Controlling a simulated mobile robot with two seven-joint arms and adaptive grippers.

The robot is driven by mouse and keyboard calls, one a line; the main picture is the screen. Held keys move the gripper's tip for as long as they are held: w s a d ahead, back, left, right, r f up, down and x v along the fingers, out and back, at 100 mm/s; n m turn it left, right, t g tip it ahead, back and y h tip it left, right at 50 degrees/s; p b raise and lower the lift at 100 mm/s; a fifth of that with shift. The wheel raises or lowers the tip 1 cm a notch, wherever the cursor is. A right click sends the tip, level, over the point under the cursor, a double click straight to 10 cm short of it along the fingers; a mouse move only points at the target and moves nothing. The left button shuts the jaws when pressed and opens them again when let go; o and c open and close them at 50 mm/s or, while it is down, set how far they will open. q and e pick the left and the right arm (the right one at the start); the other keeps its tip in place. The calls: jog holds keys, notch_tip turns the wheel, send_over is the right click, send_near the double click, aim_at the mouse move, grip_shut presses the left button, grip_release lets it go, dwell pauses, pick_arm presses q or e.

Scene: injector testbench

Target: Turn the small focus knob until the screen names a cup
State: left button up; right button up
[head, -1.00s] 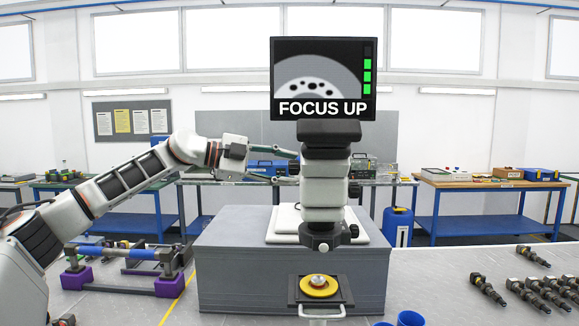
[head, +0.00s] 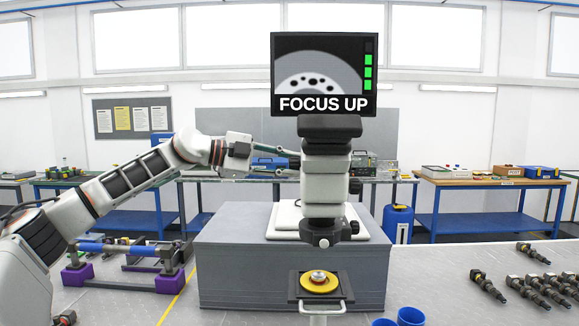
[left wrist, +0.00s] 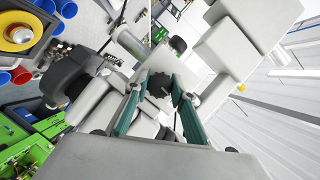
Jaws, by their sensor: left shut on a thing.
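The microscope (head: 325,185) stands in the middle of the head view. Its screen (head: 321,75) shows a grey arc with dark spots, the words "FOCUS UP" and a green bar at the right. My left gripper (head: 291,164) reaches the microscope's left side. In the left wrist view, the dark small focus knob (left wrist: 160,84) sits between the teal fingers of the left gripper (left wrist: 163,95), which is shut on it. A yellow disc with a metal part (head: 319,282) lies on the dark stage (head: 294,285). My right gripper is not in view.
The microscope stands on a grey block (head: 235,270). Blue cups (head: 410,316) are at the front edge. Several injectors (head: 488,286) lie at the right. A rail on purple feet (head: 75,275) stands at the left, under my left arm.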

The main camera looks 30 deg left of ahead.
pick_arm(q)
jog(key=shift+f+m+t+b, duration=0.2)
jog(key=shift+m+t+b, duration=0.1)
jog(key=shift+m+b, duration=0.2)
jog(key=shift+f+m+t+b, duration=0.1)
jog(key=shift+m+t+b, duration=0.2)
jog(key=shift+m+b, duration=0.4)
jog(key=shift+m+t+b, duration=0.3)
jog(key=m+t+h+b, duration=0.1)
jog(key=m+b, duration=0.2)
jog(key=m, duration=0.1)
jog(key=shift+m+b, duration=0.3)
jog(key=shift+b, duration=0.05)
jog(key=shift+d+m+t+h+b, duration=0.1)
jog(key=shift+m+t+h+b, duration=0.25)
jog(key=shift+m+b, duration=0.35)
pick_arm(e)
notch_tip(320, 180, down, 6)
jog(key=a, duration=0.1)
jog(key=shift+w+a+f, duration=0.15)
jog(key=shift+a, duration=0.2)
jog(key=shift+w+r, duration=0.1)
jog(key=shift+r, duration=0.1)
